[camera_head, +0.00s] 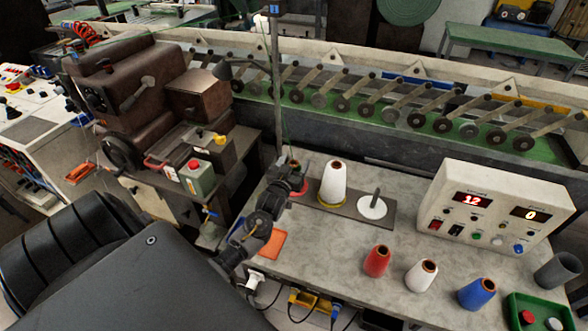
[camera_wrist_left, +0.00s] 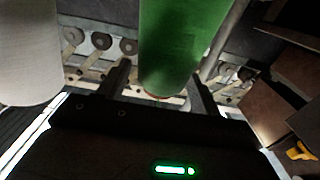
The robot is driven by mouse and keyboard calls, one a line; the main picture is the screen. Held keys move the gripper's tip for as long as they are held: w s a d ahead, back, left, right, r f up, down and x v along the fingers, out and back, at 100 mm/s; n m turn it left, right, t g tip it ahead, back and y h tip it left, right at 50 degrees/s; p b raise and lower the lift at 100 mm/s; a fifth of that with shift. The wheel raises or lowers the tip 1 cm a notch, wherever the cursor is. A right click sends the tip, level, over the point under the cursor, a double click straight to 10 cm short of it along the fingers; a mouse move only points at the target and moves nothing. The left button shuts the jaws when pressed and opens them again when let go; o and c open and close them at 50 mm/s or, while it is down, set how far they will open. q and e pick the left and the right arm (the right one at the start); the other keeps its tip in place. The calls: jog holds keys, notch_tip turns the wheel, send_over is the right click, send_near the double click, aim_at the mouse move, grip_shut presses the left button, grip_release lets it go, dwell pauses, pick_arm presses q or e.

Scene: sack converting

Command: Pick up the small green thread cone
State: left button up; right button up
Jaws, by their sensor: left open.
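The green thread cone (camera_wrist_left: 180,45) fills the upper middle of the left wrist view, between the two fingers of my left gripper (camera_wrist_left: 160,90). The fingers are apart, one on each side of it; I cannot tell whether either touches it. In the head view my left gripper (camera_head: 294,178) is at the left end of the dark plate (camera_head: 350,211), left of the large white cone (camera_head: 333,184). The green cone is hidden there behind the gripper; a bit of red shows beside the fingers. My right gripper is not in view.
The white cone stands close by, also at left in the wrist view (camera_wrist_left: 28,55). A bare spindle with a white disc (camera_head: 372,208) is right of it. Red (camera_head: 376,261), white (camera_head: 420,275) and blue (camera_head: 476,293) cones stand in front. A control box (camera_head: 497,208) is at right.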

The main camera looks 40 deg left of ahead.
pick_arm(q)
jog(key=shift+x, duration=0.75)
jog(key=shift+c, duration=0.4)
grip_shut()
